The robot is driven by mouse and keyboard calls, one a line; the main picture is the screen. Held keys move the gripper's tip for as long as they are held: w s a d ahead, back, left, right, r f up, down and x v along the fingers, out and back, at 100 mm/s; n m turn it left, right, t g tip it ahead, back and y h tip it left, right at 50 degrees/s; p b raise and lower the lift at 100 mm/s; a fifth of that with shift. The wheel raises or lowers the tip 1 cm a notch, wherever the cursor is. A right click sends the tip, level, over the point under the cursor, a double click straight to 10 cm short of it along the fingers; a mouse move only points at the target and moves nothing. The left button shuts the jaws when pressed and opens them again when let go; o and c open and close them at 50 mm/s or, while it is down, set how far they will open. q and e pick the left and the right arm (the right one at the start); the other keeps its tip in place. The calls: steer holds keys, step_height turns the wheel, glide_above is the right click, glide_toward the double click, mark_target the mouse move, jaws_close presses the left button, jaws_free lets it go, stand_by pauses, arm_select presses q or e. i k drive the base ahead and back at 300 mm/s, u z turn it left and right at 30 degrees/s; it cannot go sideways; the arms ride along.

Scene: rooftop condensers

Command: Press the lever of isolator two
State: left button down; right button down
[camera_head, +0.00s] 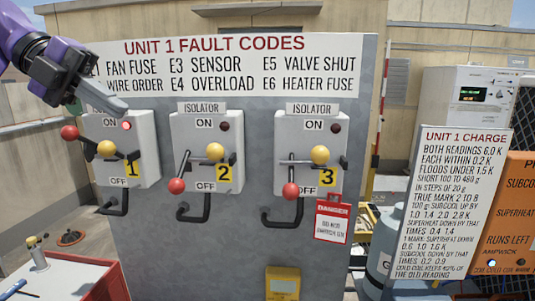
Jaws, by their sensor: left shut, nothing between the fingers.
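Isolator two (202,160) is the middle grey box on the panel, marked with a yellow 2. Its lever has a red ball (177,186) hanging low on the left, near the OFF label. A yellow ball (215,152) sits on its front, and its round lamp (224,127) is dark. My left gripper (76,98) is shut and empty, at the upper left in front of the top of isolator one (142,135). It is well to the left of isolator two and apart from its lever. My right gripper is not in view.
Isolator one's lamp is lit red, its red ball (69,132) out left. Isolator three (308,135) has a dark lamp, and a red danger tag (332,218) hangs below it. A fault-code sign (225,85) tops the panel. A charge board (452,205) stands right.

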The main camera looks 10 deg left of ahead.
mark_target(176, 186)
steer(key=k, duration=1)
steer(key=z, duration=0.05)
